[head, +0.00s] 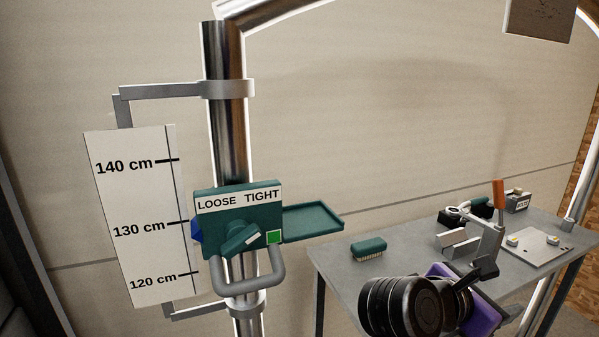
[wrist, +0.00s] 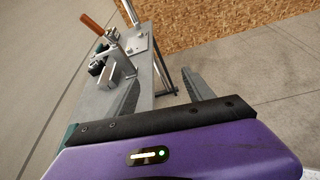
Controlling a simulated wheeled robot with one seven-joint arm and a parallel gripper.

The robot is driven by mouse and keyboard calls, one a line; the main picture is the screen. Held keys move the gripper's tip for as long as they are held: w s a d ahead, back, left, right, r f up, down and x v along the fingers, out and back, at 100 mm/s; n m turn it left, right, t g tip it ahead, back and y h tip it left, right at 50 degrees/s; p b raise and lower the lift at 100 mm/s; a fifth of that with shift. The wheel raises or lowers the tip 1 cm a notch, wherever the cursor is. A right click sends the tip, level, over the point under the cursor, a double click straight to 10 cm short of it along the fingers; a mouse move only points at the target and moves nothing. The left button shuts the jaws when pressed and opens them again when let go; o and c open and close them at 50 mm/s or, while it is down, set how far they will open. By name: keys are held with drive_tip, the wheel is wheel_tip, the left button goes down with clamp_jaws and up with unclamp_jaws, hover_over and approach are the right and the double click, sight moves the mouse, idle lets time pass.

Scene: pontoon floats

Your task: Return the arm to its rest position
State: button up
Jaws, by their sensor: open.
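My arm shows at the bottom right of the head view, with black ribbed joints and a purple hand (head: 483,312) in front of the table. In the wrist view the purple hand fills the bottom, with a black bar across its front. My gripper (wrist: 162,90) is open, with its fingers apart, and I see nothing held between them. In the head view the fingertips are hard to make out against the table and its fittings.
A grey table (head: 345,262) holds a green brush (head: 369,248), an orange-handled clamp (head: 497,197) and a pale plate (head: 535,248). A green LOOSE/TIGHT clamp box (head: 220,212) with a tray (head: 312,218) sits on a metal post, beside a height scale (head: 135,225). Open floor (wrist: 265,95) lies right of the table.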

drive_tip(key=w+a+r+m+t+y, duration=0.2)
drive_tip(key=w+a+r+m+t, duration=0.1)
drive_tip(key=w+a+m+t, duration=0.25)
drive_tip(key=s+a+f+m+t+y, duration=0.3)
drive_tip(key=s+a+f+t+y, duration=0.3)
drive_tip(key=a+f+t+y, duration=0.15)
drive_tip(key=s+f+m+g+y, duration=0.1)
drive_tip(key=s+f+m, duration=0.2)
drive_tip(key=s, duration=0.9)
drive_tip(key=s+f+m+g+y, duration=0.1)
drive_tip(key=s+f+m, duration=0.3)
drive_tip(key=s, duration=0.8)
drive_tip(key=s+f+m+g+y, duration=0.1)
drive_tip(key=s+f+m, duration=0.3)
drive_tip(key=s, duration=0.9)
drive_tip(key=shift+f+m+g, duration=0.2)
drive_tip(key=shift+m+g, duration=0.3)
drive_tip(key=shift+m, duration=0.45)
